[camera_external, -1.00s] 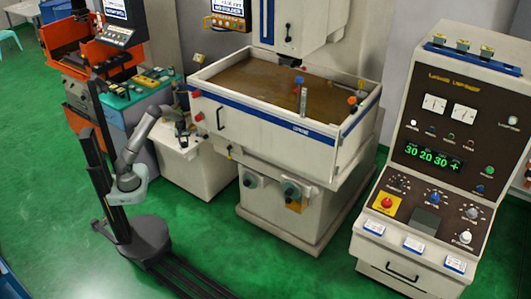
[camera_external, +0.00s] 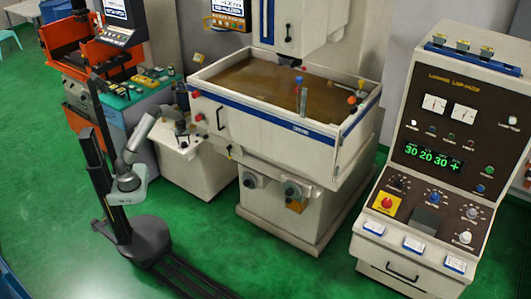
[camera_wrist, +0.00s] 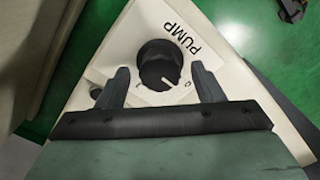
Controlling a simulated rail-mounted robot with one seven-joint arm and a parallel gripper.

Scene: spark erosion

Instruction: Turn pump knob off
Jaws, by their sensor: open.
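The pump knob (camera_wrist: 157,60) is round and black on a cream panel marked PUMP (camera_wrist: 183,39) in the wrist view. Its white pointer line slants toward the lower right, between the 1 and 0 marks and nearer the 0. My gripper (camera_wrist: 160,70) is open, with one dark finger on each side of the knob's lower part. Small gaps show between the fingers and the knob; I cannot tell their depth relative to it. In the external view my arm reaches the white cabinet (camera_external: 207,172) left of the tank, where the knob is too small to make out.
A control console (camera_external: 440,150) stands far right. Green floor (camera_external: 210,235) is free in front.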

